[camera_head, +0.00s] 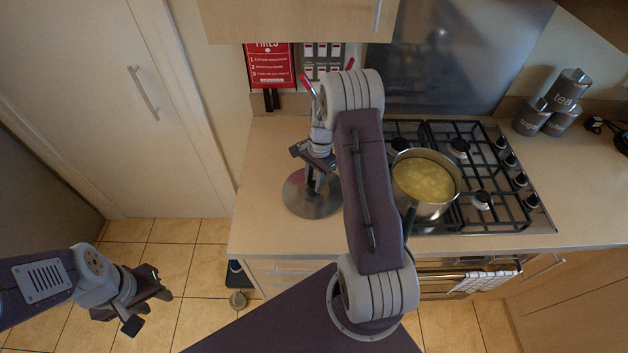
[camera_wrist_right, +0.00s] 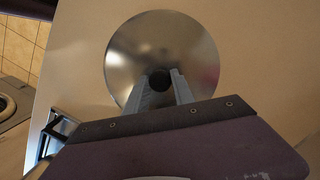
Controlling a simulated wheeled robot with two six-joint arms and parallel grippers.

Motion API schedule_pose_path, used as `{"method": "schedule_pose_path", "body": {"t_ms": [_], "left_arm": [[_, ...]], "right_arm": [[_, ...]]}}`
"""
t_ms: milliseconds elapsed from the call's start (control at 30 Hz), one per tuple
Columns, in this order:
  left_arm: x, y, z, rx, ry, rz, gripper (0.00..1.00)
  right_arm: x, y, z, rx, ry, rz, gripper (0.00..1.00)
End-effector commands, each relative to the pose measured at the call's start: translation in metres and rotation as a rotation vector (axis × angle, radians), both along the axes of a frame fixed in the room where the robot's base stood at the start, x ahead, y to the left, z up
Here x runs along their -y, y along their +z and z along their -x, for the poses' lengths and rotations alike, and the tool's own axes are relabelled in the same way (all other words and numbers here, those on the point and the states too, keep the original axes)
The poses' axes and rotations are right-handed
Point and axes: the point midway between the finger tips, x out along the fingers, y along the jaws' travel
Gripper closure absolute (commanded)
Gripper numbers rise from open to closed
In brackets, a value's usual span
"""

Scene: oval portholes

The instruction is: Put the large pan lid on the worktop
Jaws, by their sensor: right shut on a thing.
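The large pan lid (camera_head: 313,203) is a round, shiny metal disc over the left part of the worktop (camera_head: 262,158), left of the hob. It lies flat or nearly so; I cannot tell whether it touches the surface. My right gripper (camera_head: 314,178) points down at the lid's middle and is shut on its dark knob. In the right wrist view the lid (camera_wrist_right: 190,50) shows beyond the fingers (camera_wrist_right: 161,84), with the knob between them. My left gripper (camera_head: 146,301) is empty over the floor at lower left; its jaw gap is not clear.
Labelled canisters (camera_head: 560,103) stand at the back right. Bare worktop lies around the lid. A cupboard (camera_head: 300,20) hangs above.

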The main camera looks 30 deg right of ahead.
Motion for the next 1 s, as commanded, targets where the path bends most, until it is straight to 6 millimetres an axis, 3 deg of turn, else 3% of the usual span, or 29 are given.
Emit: {"method": "schedule_pose_path", "body": {"t_ms": [33,67,100,133,400,533,800,1000], "left_arm": [[0.0,-0.002,0.0,0.0,0.0,0.0,0.64],[0.0,-0.001,0.0,0.0,0.0,0.0,0.64],[0.0,-0.001,0.0,0.0,0.0,0.0,0.64],[0.0,-0.001,0.0,0.0,0.0,0.0,0.64],[0.0,-0.001,0.0,0.0,0.0,0.0,0.64],[0.0,-0.002,0.0,0.0,0.0,0.0,0.64],[0.0,-0.012,0.0,0.0,0.0,0.0,0.64],[0.0,-0.013,0.0,0.0,0.0,0.0,0.64]], "right_arm": [[0.0,-0.002,0.0,0.0,0.0,0.0,1.0],[0.0,-0.002,0.0,0.0,0.0,0.0,0.65],[0.0,-0.002,0.0,0.0,0.0,0.0,0.54],[0.0,-0.002,0.0,0.0,0.0,0.0,0.49],[0.0,-0.001,0.0,0.0,0.0,0.0,0.49],[0.002,0.009,-0.001,0.002,0.0,0.001,0.49],[0.012,0.076,-0.004,0.006,-0.001,0.002,0.49],[0.017,0.112,-0.005,0.002,0.0,0.001,0.49]]}}
